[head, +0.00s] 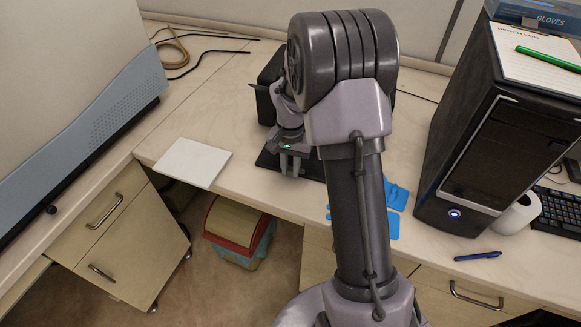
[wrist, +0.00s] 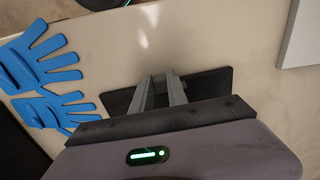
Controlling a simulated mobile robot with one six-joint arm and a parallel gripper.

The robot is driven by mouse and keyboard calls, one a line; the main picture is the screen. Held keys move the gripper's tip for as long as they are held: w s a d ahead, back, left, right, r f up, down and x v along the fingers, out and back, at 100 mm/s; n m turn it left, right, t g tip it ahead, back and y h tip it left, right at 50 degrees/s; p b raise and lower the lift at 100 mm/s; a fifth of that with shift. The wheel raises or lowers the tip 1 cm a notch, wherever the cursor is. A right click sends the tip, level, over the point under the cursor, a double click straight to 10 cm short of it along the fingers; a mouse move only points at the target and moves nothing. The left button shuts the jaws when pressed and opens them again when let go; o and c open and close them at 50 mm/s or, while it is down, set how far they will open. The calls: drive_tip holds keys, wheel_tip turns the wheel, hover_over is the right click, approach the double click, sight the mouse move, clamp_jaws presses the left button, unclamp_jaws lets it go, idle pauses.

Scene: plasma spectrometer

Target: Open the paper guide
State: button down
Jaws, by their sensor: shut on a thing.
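A black printer (head: 268,88) stands at the back of the bench, largely hidden behind my arm. A flat black panel, which looks like its paper guide (head: 267,159), lies in front of it, low over the bench. It also shows in the wrist view (wrist: 208,84). My gripper (head: 290,172) points down at the panel's front part. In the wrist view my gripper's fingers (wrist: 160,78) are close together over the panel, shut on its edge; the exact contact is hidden.
A white pad (head: 193,162) lies left of the panel. Blue gloves (head: 393,195) lie on the right, near a black computer tower (head: 500,130). A large grey instrument (head: 80,90) fills the left. A blue pen (head: 478,256) lies near the front edge.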

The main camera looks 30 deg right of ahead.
sight(291, 170)
drive_tip(key=shift+w+d, duration=0.1)
drive_tip(key=shift+w, duration=0.05)
drive_tip(key=c, duration=1.3)
unclamp_jaws()
wheel_tip(291, 170, up, 18)
drive_tip(key=p, duration=0.6)
drive_tip(key=shift+f, duration=0.25)
